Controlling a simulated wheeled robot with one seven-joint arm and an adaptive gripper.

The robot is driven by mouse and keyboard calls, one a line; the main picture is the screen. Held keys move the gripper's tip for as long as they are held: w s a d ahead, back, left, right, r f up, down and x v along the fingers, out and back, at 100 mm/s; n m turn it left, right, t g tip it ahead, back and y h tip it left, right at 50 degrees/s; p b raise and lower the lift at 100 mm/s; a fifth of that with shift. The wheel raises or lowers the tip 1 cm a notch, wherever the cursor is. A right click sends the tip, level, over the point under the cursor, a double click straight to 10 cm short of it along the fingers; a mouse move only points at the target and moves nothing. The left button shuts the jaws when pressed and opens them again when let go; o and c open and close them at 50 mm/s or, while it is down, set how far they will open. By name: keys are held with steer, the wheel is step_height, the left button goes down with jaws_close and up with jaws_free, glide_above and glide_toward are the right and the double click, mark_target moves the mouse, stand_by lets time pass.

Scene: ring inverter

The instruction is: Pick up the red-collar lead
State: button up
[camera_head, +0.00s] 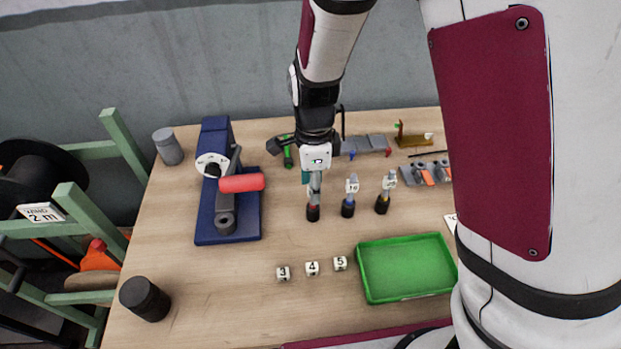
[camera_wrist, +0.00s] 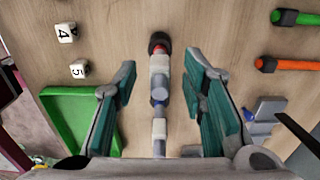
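The red-collar lead (camera_head: 313,212) stands on the table at the left end of a row of three leads. It has a black end, a red collar and a pale upper part. In the wrist view its black end and red collar (camera_wrist: 159,48) show at the top centre. My gripper (camera_head: 312,180) is directly over this lead in the head view and partly hides its top. In the wrist view the two teal finger pads are apart, one on each side of the pale parts lined up below the collar. I see no contact between pads and lead.
A blue-collar lead (camera_head: 348,207) and a third lead (camera_head: 383,204) stand just to the right. Numbered cubes (camera_head: 312,268) and a green tray (camera_head: 405,267) are in front. A blue stand with a red cylinder (camera_head: 242,183) is at left.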

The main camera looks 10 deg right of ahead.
steer(key=shift+f, duration=0.2)
jaws_close()
